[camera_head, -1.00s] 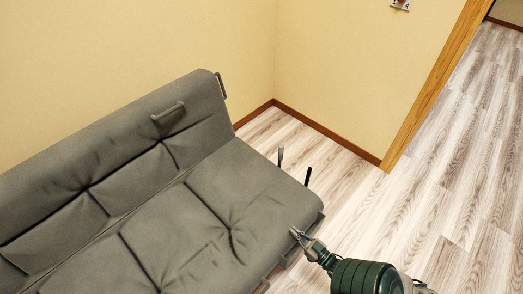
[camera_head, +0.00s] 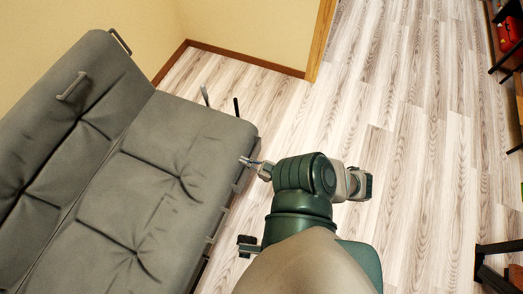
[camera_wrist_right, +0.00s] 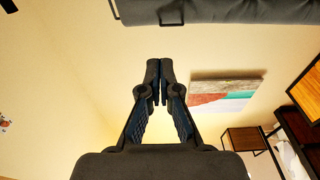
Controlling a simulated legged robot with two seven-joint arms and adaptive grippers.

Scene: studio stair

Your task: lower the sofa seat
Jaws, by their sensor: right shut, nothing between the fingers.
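The grey sofa fills the left of the head view. Its tufted seat (camera_head: 165,165) lies flat in front of a sloping backrest (camera_head: 60,125). The backrest carries one bar handle (camera_head: 72,85) on its face and another (camera_head: 120,41) at its far top corner. Two thin levers, one grey (camera_head: 205,97) and one black (camera_head: 237,107), stand at the seat's far end. My left gripper is out of view.
Wood floor (camera_head: 400,100) lies open right of the sofa. A dark shelf with a red object (camera_head: 509,35) stands at the right edge. Yellow walls meet behind the sofa. The wrist view shows a grey padded edge (camera_wrist_right: 230,12) at the top and a painting (camera_wrist_right: 225,92).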

